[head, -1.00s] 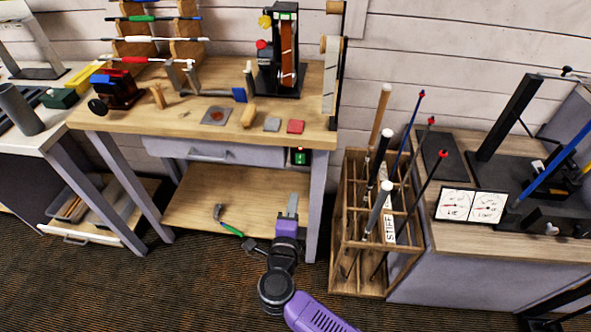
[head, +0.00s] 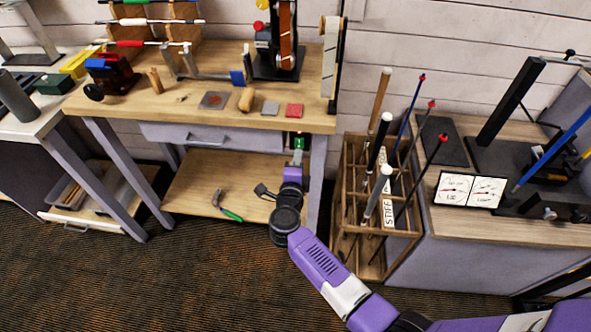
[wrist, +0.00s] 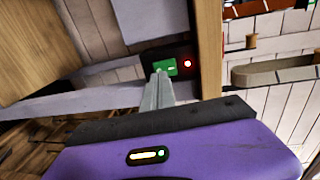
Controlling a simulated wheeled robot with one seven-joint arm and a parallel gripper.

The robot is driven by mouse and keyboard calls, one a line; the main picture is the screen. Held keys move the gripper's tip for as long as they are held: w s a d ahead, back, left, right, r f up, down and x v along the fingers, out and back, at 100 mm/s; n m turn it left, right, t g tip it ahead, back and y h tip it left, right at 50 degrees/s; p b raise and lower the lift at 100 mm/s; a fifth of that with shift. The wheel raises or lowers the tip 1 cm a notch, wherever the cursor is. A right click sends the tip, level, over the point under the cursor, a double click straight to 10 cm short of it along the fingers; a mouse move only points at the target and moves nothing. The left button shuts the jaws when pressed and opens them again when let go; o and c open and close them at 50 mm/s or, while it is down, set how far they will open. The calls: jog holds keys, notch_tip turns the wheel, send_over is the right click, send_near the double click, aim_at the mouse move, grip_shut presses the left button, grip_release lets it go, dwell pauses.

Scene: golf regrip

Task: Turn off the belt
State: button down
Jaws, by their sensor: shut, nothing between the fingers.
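The belt sander (head: 287,40), with a brown upright belt and a black base, stands at the back of the wooden bench. A small dark switch box (head: 299,142) with a green button sits under the bench's front edge, right of the drawer. In the wrist view the green button (wrist: 170,66) has a lit red lamp (wrist: 187,63) to its right. My gripper (head: 297,156) is shut and empty, its fingers pointing up at the box. In the wrist view the fingertips (wrist: 160,77) overlap the green button's lower left edge; I cannot tell whether they touch it.
The drawer (head: 215,134) is left of the box, and a bench leg (head: 316,180) stands close on the right. A wooden rack (head: 350,215) of club shafts stands further right. A green-handled tool (head: 229,213) lies on the lower shelf (head: 195,195).

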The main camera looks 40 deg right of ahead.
aim_at(300, 146)
jog(key=shift+x, duration=1.15)
jog(key=shift+w+d+f, duration=0.2)
jog(key=shift+w+d, duration=0.05)
jog(key=shift+r+b, duration=0.2)
jog(key=shift+b, duration=0.3)
jog(key=shift+d, duration=0.1)
